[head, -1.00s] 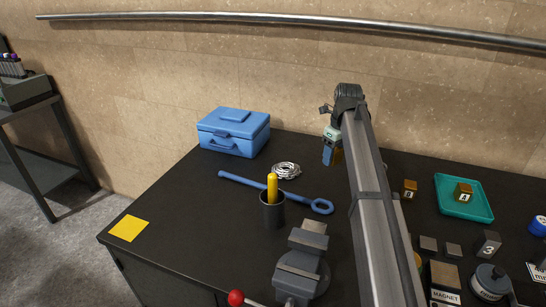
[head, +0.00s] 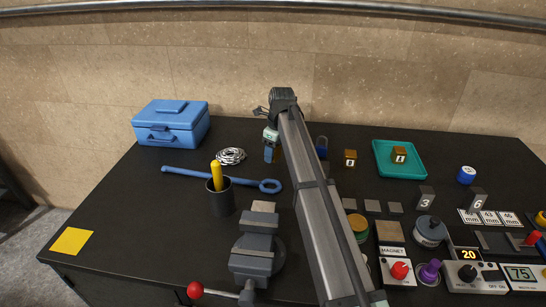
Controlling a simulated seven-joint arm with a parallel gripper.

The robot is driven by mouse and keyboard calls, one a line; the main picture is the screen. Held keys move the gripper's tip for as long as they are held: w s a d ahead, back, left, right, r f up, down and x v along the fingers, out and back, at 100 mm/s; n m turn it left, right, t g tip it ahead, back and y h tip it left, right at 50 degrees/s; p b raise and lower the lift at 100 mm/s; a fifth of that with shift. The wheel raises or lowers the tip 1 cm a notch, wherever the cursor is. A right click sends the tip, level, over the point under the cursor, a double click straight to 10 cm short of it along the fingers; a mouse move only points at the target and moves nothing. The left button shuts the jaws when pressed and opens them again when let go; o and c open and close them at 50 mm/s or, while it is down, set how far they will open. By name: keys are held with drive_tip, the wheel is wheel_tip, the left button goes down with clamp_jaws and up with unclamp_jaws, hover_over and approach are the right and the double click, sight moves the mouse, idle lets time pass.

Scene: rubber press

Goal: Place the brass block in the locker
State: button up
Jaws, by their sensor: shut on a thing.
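My gripper (head: 270,150) hangs above the back of the black bench, just right of the coil of wire in the picture. It is shut on a small brass-coloured block (head: 277,155), mostly hidden behind the blue finger. Another brass block (head: 350,158) with a marked label stands on the bench right of my arm. One more brass block (head: 399,154) stands in the teal tray (head: 418,171). I see no locker in this view.
A blue toolbox (head: 172,124) stands at the back left. A blue rod (head: 205,176), a black cup (head: 221,201) and a vise (head: 255,250) lie nearer. A blue padlock (head: 321,149) stands right of my gripper. Instruments crowd the front right. The left bench by the yellow square (head: 71,241) is clear.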

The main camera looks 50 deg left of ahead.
drive_tip(key=shift+f, duration=1.2)
drive_tip(key=shift+f, duration=0.1)
drive_tip(key=shift+f, duration=0.3)
